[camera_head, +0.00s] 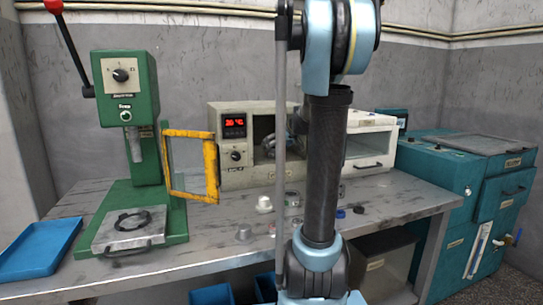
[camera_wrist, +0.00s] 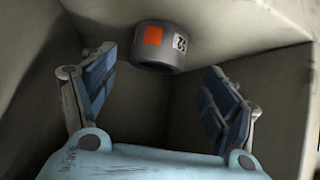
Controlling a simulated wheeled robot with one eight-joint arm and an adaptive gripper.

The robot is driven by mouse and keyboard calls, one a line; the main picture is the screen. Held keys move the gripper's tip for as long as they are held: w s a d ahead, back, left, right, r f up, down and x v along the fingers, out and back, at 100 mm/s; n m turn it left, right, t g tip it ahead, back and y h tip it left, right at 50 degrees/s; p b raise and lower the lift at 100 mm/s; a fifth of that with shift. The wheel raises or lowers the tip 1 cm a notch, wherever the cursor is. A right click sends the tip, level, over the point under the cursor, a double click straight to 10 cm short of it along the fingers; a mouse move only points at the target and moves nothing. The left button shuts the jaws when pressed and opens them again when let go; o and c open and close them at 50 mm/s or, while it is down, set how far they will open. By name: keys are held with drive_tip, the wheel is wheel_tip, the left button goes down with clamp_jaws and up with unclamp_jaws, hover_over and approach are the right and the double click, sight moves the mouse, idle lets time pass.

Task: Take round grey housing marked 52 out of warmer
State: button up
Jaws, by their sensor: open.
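The round grey housing (camera_wrist: 158,60) shows in the wrist view inside the warmer, at the upper middle. It has an orange square and a white label reading 52, which appears turned over. My gripper (camera_wrist: 161,88) is open, with one blue-padded finger on each side below the housing and a visible gap to it; nothing is between the fingers. In the head view the beige warmer (camera_head: 235,177) has a lit red display, and its yellow-framed door (camera_head: 212,165) stands open to the left. My arm hides part of the warmer's opening, and the housing cannot be made out clearly there.
The warmer's inner walls (camera_wrist: 45,110) are close around my gripper. A green press (camera_head: 125,160) stands left of the door. A blue tray (camera_head: 40,248) lies at the far left. Several small parts, including a white one (camera_head: 264,204), lie on the bench in front.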

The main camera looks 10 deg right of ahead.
sight(273, 148)
drive_tip(key=x, duration=0.3)
drive_tip(key=shift+w+d, duration=0.2)
drive_tip(key=shift+w, duration=0.05)
drive_tip(key=shift+x, duration=0.9)
drive_tip(key=c, duration=1.6)
drive_tip(key=shift+o, duration=0.2)
